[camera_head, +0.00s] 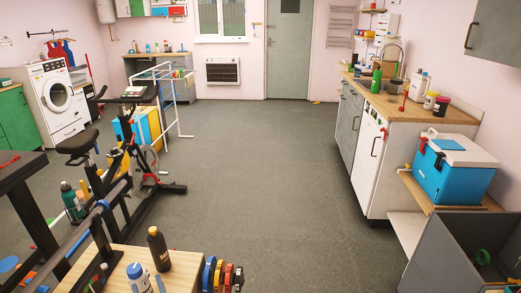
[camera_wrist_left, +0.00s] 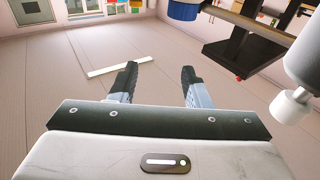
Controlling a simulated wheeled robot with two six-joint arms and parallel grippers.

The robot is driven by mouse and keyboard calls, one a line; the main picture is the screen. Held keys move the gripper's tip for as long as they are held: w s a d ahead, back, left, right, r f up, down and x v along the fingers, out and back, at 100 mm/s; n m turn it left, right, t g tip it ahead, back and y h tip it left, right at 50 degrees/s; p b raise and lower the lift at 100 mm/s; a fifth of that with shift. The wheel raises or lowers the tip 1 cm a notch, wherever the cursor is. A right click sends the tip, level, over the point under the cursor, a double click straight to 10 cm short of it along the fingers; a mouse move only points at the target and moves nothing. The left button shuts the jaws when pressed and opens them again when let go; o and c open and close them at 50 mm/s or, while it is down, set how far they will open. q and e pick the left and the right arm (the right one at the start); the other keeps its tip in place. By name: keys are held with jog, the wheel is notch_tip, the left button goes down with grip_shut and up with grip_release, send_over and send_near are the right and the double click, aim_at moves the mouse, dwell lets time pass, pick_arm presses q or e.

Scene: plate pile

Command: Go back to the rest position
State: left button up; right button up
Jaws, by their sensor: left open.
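My left gripper (camera_wrist_left: 160,72) shows in the left wrist view with its two dark fingers apart. Nothing is between the fingers, and bare floor shows beyond them. I cannot make out either gripper clearly in the head view. Several coloured weight plates (camera_head: 221,275), blue, yellow and red, stand on edge beside the wooden-topped table at the bottom of the head view. My right gripper is not in view.
A wooden tabletop (camera_head: 183,267) carries a dark brown bottle (camera_head: 159,250) and a blue-capped bottle (camera_head: 139,278). An exercise bike (camera_head: 125,150) stands left. A blue cool box (camera_head: 452,170) sits right. The middle floor (camera_head: 270,170) is clear.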

pick_arm(q)
jog(key=s+d+m+g+h, duration=0.1)
jog(key=s+d+m+h, duration=0.5)
jog(key=d+m+h, duration=0.7)
jog(key=s+a+f+n+g+y, duration=0.2)
jog(key=s+a+f+n+g, duration=0.15)
jog(key=s+a+g, duration=0.4)
jog(key=s+a+f+n+g+y, duration=0.2)
jog(key=s+a+f+g, duration=0.25)
jog(key=s, duration=0.65)
notch_tip(320, 180, down, 26)
jog(key=a+f+g, duration=0.1)
jog(key=a, duration=0.2)
jog(key=s+f, duration=0.5)
jog(key=f, duration=0.4)
jog(key=s+f+g, duration=0.1)
jog(key=s+f, duration=0.5)
jog(key=f, duration=0.3)
jog(key=shift+s+a+n, duration=0.3)
jog(key=shift+a+n, duration=0.05)
jog(key=shift+a, duration=0.1)
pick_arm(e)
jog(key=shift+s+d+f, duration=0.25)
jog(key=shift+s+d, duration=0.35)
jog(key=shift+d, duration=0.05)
